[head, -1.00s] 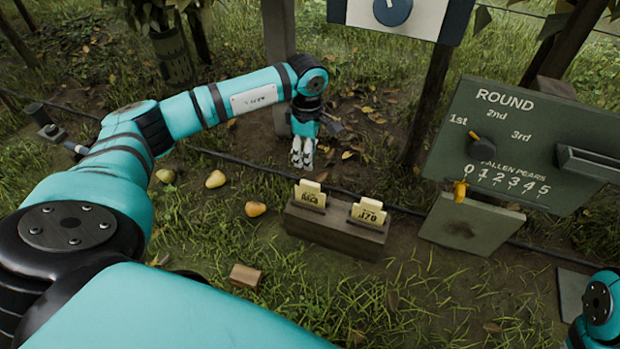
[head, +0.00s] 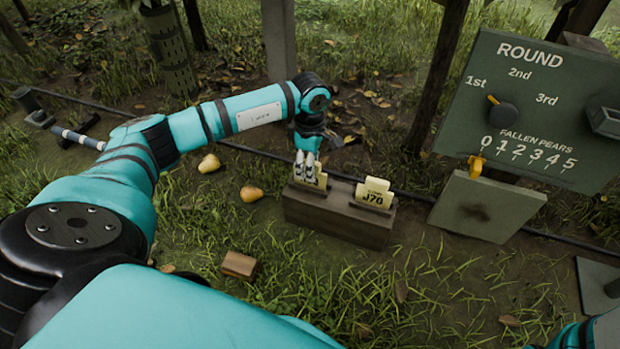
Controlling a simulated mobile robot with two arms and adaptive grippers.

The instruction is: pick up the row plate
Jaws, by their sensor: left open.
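Two yellow row plates stand upright in a dark wooden block (head: 338,218) on the ground at the middle. The right plate (head: 374,194) reads J70. The left plate (head: 319,182) is partly hidden behind my left gripper's fingers, so its text cannot be read. My left gripper (head: 306,172) points down with its fingertips at the left plate's upper part. Its jaws are open; whether they touch the plate or stand around it cannot be told. My right gripper is out of view.
A green ROUND board (head: 530,110) with a dial and a square panel (head: 490,207) stand at the right. Fallen pears (head: 251,193) lie left of the block. A small wooden block (head: 239,266) lies nearer me. A grey post (head: 279,45) stands behind.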

